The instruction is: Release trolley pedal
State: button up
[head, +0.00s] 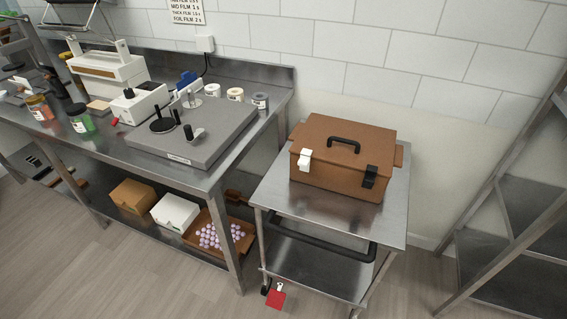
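The trolley (398,205) is a steel cart with two shelves and a black push handle (318,246). It stands just right of the steel bench. A red pedal (276,299) sits low at its front left foot, near a dark caster. Whether the pedal is pressed down or raised I cannot tell. A brown case (340,165) with a black handle, one white latch and one black latch rests on the trolley's top. My gripper is not in view.
The steel bench (205,170) at left carries a grey plate device, jars and machines. Its lower shelf holds a brown box (132,195), a white box (174,212) and a tray of pale balls. A metal rack (505,215) stands at right. Floor in front is clear.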

aim_at(275, 299)
jog(key=k+j+u, duration=0.2)
jog(key=k, duration=0.35)
jog(key=k+j+u, duration=0.2)
jog(key=k, duration=0.35)
jog(key=i+l+u, duration=0.15)
jog(key=u, duration=0.45)
jog(key=i+l+u, duration=0.6)
jog(key=i+l, duration=0.55)
jog(key=l, duration=0.15)
jog(key=i+l, duration=0.25)
jog(key=l, duration=0.15)
jog(key=i+l, duration=0.3)
jog(key=l+u, duration=0.05)
jog(key=l, duration=0.05)
